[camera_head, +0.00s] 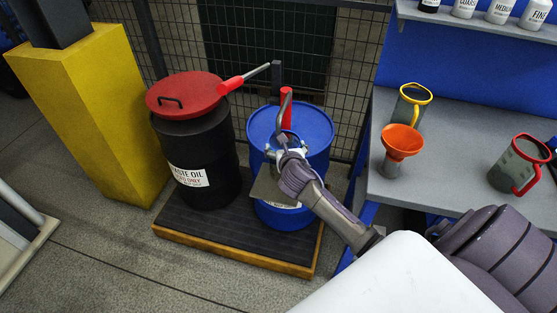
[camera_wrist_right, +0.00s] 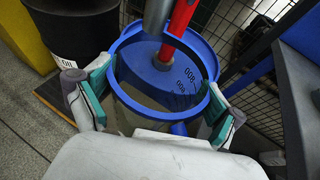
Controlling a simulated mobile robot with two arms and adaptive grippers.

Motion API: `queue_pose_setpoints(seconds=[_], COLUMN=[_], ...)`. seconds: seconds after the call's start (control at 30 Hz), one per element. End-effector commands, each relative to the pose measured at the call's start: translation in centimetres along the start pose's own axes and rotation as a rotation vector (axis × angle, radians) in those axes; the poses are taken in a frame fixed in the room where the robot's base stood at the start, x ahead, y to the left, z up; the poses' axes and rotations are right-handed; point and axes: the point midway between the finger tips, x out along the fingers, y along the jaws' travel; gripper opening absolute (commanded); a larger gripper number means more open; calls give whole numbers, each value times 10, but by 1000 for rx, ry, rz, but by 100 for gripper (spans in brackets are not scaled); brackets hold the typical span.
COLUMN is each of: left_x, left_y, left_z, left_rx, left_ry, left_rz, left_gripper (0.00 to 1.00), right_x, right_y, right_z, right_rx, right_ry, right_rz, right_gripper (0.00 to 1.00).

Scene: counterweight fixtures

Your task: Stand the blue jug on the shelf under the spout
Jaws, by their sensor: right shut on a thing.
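The blue jug (camera_wrist_right: 138,107) has a blue rim and a grey body. In the right wrist view it sits between the fingers of my right gripper (camera_wrist_right: 150,100), which is shut on it. In the head view my right gripper (camera_head: 287,150) covers most of the jug, in front of the blue drum. The grey spout (camera_head: 283,115) curves down from the red pump to just above the jug; its end also shows in the wrist view (camera_wrist_right: 157,18). A flat grey-brown plate, seemingly the shelf (camera_head: 267,188), is below the gripper. Whether the jug touches it is hidden. My left gripper is not in view.
The blue drum (camera_head: 315,125) and a black waste oil drum (camera_head: 195,145) with a red lid stand on a dark pallet (camera_head: 235,232). A yellow pillar (camera_head: 90,110) is left. The bench (camera_head: 450,150) holds a yellow-rimmed jug (camera_head: 412,105), an orange funnel (camera_head: 401,141) and a red-rimmed jug (camera_head: 516,165).

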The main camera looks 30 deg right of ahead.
Motion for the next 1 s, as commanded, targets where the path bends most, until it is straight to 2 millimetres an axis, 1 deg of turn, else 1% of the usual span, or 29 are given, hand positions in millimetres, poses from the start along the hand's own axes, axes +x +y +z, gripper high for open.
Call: queue_pose_setpoints(seconds=[0.03, 0.13, 0.23, 0.4, 0.5, 0.9, 0.93, 0.97, 1.0], left_x=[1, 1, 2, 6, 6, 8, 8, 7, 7], left_y=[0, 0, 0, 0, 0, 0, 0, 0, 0], left_z=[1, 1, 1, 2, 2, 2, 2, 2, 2], left_rx=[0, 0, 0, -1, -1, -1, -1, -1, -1], left_ry=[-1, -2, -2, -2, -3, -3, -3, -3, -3], left_rz=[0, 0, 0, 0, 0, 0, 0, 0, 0], left_gripper=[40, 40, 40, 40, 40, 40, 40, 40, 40], right_x=[3, 6, 9, 18, 22, 24, 24, 24, 24], right_y=[8, 17, 20, 20, 20, 20, 20, 20, 20], right_z=[-4, -8, -13, -38, -46, -50, -50, -50, -50], right_rx=[4, 1, 0, 0, -1, -1, -1, -1, -1], right_ry=[1, -1, 0, 2, 0, -1, 0, 0, 0], right_rz=[0, 0, -1, -1, 0, 0, 0, 0, 0], right_gripper=[36, 36, 36, 36, 36, 36, 97, 100, 100])
